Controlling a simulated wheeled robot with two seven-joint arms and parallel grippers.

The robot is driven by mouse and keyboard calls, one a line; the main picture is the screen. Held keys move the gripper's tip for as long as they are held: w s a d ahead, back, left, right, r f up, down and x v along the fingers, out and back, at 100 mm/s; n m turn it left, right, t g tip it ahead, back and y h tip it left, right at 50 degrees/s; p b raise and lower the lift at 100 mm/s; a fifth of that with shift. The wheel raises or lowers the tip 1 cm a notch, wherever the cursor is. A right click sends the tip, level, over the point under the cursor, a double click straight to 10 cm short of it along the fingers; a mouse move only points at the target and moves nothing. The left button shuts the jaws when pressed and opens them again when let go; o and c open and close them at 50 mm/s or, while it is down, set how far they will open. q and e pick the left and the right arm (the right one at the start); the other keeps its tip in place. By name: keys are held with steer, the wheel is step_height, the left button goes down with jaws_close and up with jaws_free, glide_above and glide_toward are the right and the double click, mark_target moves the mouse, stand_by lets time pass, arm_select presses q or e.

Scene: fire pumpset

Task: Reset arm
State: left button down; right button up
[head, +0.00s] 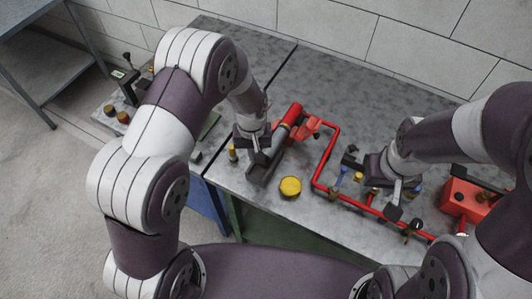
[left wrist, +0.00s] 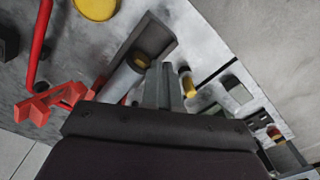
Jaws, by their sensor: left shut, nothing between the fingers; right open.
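My left gripper (head: 257,150) is over the table beside a red and grey cylinder. In the left wrist view its fingers (left wrist: 165,85) are together with nothing between them. My right gripper (head: 395,198) is open above the red piping at the right; what lies directly beneath it is partly hidden. Both arms reach forward over the grey table (head: 235,190).
The cylinder (head: 285,125) lies in a dark grey holder. A red pipe (head: 325,165) runs along the table towards a red box (head: 465,203). A yellow disc (head: 290,187) lies near the front edge. A grey shelf (head: 50,65) stands far left.

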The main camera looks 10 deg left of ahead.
stand_by(0.4)
arm_select(q)
steer(key=s+a+r+m+b, duration=0.1)
steer(key=s+a+r+b, duration=0.1)
steer(key=s+a+r, duration=0.2)
steer(key=s+a+r+m+t+b, duration=0.1)
steer(key=s+a+r+b, duration=0.1)
steer(key=s+r, duration=0.4)
steer(key=s+a, duration=0.1)
steer(key=s, duration=0.2)
steer(key=shift+s+a, duration=0.2)
steer(key=shift+a, duration=0.2)
steer(key=shift+s, duration=0.15)
